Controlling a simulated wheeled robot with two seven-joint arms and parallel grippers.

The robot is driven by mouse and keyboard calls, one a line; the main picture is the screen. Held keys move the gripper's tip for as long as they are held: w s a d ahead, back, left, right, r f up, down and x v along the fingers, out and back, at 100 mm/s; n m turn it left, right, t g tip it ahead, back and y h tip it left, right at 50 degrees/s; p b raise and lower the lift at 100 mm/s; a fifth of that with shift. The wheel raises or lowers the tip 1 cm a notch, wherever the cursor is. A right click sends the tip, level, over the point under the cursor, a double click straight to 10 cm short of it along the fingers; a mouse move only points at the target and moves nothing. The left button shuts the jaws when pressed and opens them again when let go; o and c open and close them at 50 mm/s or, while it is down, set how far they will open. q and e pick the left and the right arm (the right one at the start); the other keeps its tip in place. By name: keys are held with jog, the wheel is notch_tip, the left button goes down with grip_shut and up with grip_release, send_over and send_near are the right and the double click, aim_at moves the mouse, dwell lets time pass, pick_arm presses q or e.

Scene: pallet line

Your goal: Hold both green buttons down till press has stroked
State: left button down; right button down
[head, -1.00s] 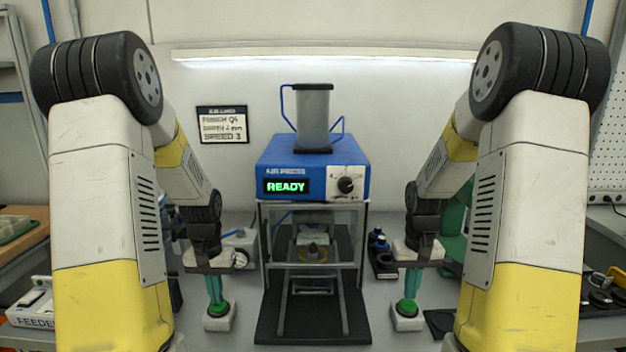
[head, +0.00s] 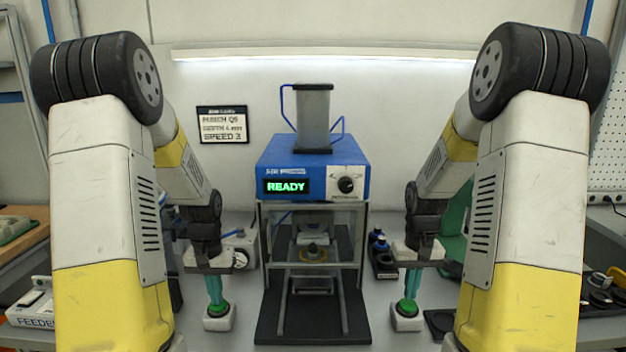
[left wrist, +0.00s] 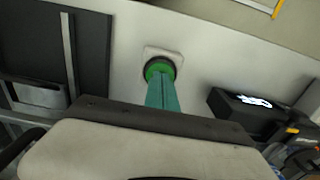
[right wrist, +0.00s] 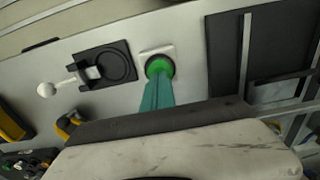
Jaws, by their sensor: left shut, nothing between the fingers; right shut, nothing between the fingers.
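The press (head: 313,180) stands at the middle of the table, its green display reading READY. The left green button (head: 218,309) sits on a white base to the press's left, and the right green button (head: 407,307) on one to its right. My left gripper (head: 216,300) is shut and points down with its teal fingertips at the left button; the left wrist view shows them over the button (left wrist: 159,68). My right gripper (head: 409,296) is shut, its tips at the right button, also seen in the right wrist view (right wrist: 159,66). I cannot tell how far either button is pressed.
A guarded fixture with a yellow ring (head: 313,252) is inside the press frame. A dark base plate (head: 270,325) lies between the buttons. A settings sign (head: 222,124) hangs on the back wall. A feeder box (head: 33,308) stands at the far left.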

jog(key=shift+f, duration=0.95)
dwell(0.5)
pick_arm(q)
jog(key=shift+f, duration=0.1)
pick_arm(e)
jog(key=shift+f, duration=0.1)
dwell(0.5)
pick_arm(q)
jog(key=shift+f, duration=0.25)
pick_arm(e)
jog(key=shift+f, duration=0.25)
dwell(2.8)
